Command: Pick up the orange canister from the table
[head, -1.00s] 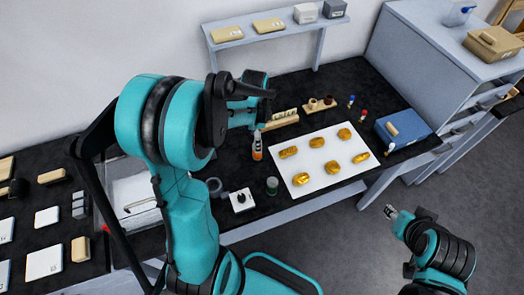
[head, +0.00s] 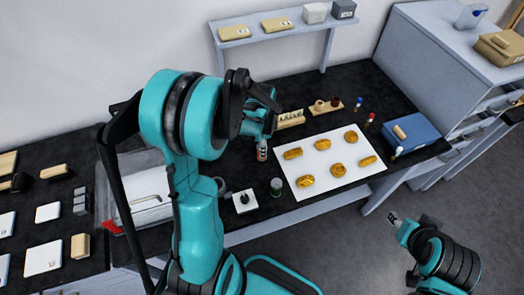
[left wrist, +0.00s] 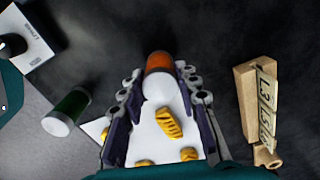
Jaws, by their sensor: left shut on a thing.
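The orange canister (head: 262,152) is at the table's middle, just left of the white sheet, partly hidden by my left gripper (head: 262,140). In the left wrist view the canister (left wrist: 160,62) shows an orange body and a white near end, between the two dark fingers of the left gripper (left wrist: 160,82). The left gripper is shut on it. Whether the canister touches the table is not clear. My right gripper (head: 393,217) is low at the right, over the floor and away from the table; its jaws are too small to read.
A white sheet (head: 350,183) with several gold fragments lies right of the canister. A green jar (head: 276,186) and a white square piece (head: 244,201) stand nearer the front edge. A wooden block with markings (head: 290,119) is behind. A blue box (head: 408,132) sits farther right.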

